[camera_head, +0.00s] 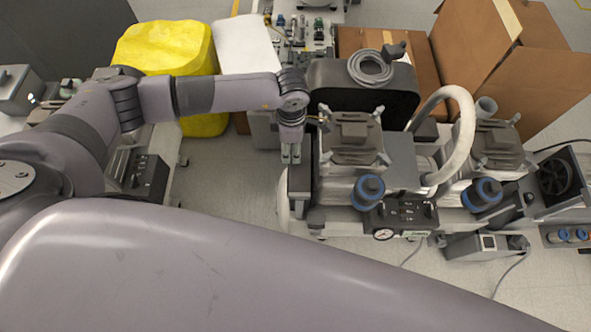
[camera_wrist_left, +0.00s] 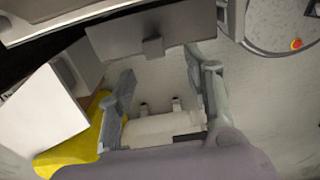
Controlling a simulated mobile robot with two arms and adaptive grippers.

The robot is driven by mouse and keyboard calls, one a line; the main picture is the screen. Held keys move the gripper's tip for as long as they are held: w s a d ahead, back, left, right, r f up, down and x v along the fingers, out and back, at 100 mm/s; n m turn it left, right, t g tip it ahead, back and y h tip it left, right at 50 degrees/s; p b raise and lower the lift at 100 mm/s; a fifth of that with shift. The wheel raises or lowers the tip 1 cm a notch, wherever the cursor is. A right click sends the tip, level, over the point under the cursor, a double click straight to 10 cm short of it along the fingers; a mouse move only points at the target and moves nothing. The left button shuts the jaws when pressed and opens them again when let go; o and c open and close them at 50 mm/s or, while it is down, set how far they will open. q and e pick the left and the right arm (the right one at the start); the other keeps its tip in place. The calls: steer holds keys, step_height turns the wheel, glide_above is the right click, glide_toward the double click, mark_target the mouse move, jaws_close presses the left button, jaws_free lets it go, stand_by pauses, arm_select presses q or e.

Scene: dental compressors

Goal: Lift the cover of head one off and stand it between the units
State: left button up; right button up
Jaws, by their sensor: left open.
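The compressor (camera_head: 400,170) stands at right of centre with two heads. The nearer-left head carries a square grey cover (camera_head: 352,150) with a raised block on top, seated in place. A similar grey cover (camera_head: 497,145) sits on the right head. I cannot tell from markings which is head one. My left gripper (camera_head: 291,153) points down just left of the left head, beside its cover and not around it. In the left wrist view my left gripper (camera_wrist_left: 163,108) has its fingers spread with nothing held between them. My right gripper is out of view.
A black tank-like housing with a coiled grey hose (camera_head: 370,68) stands behind the left head. A pale curved pipe (camera_head: 460,120) arches between the heads. Blue-ringed filters (camera_head: 368,190) and a gauge (camera_head: 384,234) are in front. Cardboard boxes (camera_head: 540,70) and a yellow bundle (camera_head: 165,48) stand behind.

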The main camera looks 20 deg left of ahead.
mark_target(300, 172)
arm_select(q)
steer(key=shift+w+a+f, duration=0.1)
steer(key=shift+w+f, duration=0.1)
steer(key=shift+f, duration=1.25)
steer(key=shift+w+f, duration=0.15)
steer(key=shift+f, duration=1.3)
steer(key=shift+c, duration=0.3)
jaws_close()
